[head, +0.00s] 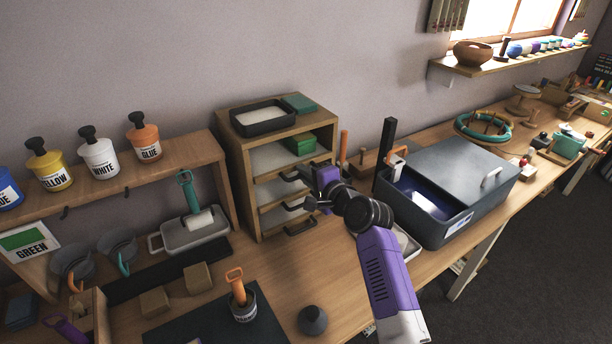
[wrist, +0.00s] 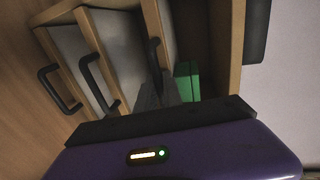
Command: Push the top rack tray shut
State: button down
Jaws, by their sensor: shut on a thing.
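The wooden rack (head: 239,172) stands against the wall and has a stack of pale trays with dark bar handles. The top tray (head: 270,158) lies below the opening that holds a green box (head: 299,144). How far the tray stands out is hard to tell. My gripper (head: 311,200) is at the rack's front, by the upper handles. In the wrist view, my gripper (wrist: 157,92) is shut on the top tray's handle (wrist: 153,58), with the fingers partly covering it. The green box (wrist: 187,80) shows just beyond them. The lower handles (wrist: 50,90) are free.
A dark tray (head: 265,120) and a green book-like block (head: 300,103) lie on top of the rack. A large grey bin (head: 455,180) stands to the right of my arm. A roller tray (head: 193,234) lies at left, and a small pot (head: 243,308) stands in front.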

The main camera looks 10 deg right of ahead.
jog(key=c, duration=1.5)
grip_release()
jog(key=shift+w+r, duration=0.1)
jog(key=shift+r, duration=0.1)
jog(key=shift+a+r, duration=0.1)
jog(key=shift+r, duration=0.1)
jog(key=f+v, duration=0.1)
jog(key=v, duration=0.6)
jog(key=shift+s+d, duration=0.25)
jog(key=shift+s, duration=0.2)
